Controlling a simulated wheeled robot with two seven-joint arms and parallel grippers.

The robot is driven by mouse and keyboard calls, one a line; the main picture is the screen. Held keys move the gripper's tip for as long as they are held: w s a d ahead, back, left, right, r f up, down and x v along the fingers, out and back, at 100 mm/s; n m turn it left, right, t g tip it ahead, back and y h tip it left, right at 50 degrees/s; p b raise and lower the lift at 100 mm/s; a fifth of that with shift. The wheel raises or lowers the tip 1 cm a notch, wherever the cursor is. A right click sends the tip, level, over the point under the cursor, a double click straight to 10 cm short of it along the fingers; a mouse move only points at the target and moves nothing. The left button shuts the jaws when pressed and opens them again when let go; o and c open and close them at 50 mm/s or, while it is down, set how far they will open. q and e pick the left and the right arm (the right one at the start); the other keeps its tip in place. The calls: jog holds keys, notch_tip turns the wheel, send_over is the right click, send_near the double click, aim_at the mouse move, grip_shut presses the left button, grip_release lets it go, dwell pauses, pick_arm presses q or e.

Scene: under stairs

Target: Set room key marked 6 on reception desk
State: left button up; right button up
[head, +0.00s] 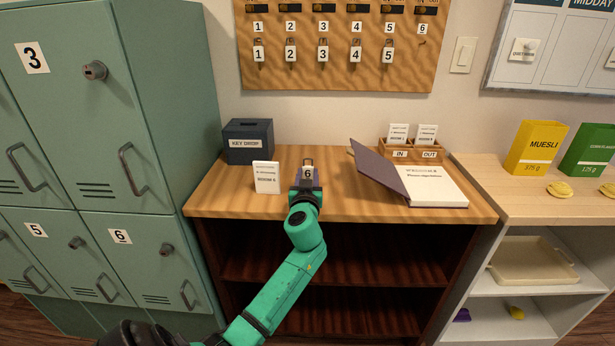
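The room key marked 6 shows as a white tag (308,174) with a brown part above it, at the tips of my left gripper (306,183). The gripper looks shut on the key, low over the middle of the reception desk (337,207). The fingers are small and partly hidden, and I cannot tell whether the key touches the desk top. On the key board (337,75), tags 1 to 5 hang in a row, and the place under label 6 holds no tag. My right gripper is not in view.
A key drop box (248,142) and white card (266,178) stand left of the gripper. An open guest book (432,186) lies to the right, with an in/out card holder (413,147) behind it. Lockers (169,100) border the left. Clear wood surrounds the gripper.

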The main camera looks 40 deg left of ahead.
pick_arm(q)
jog(key=o, duration=0.4)
jog(key=shift+r+p, duration=0.45)
jog(key=shift+p, duration=0.15)
jog(key=b+v, duration=0.2)
jog(key=v, duration=1)
jog(key=shift+f+b, duration=0.2)
jog(key=shift+b, duration=0.15)
